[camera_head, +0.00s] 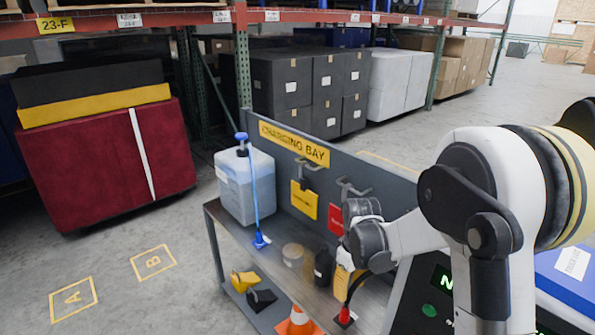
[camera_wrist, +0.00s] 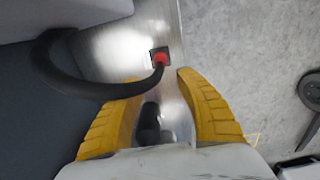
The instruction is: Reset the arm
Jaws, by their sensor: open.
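My arm reaches in from the right in the head view, bent over the bench. My gripper (camera_head: 344,284) points down beside the charging bay panel (camera_head: 292,180), close above the bench top. In the wrist view the two yellow ridged fingers of my gripper (camera_wrist: 158,84) are spread apart with nothing held between them. A red plug (camera_wrist: 160,57) on a black cable (camera_wrist: 60,70) lies just beyond the fingertips. The plug also shows in the head view (camera_head: 345,316), below my gripper.
Yellow and red tags (camera_head: 304,199) hang on the panel. An orange cone (camera_head: 298,322) stands at the front.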

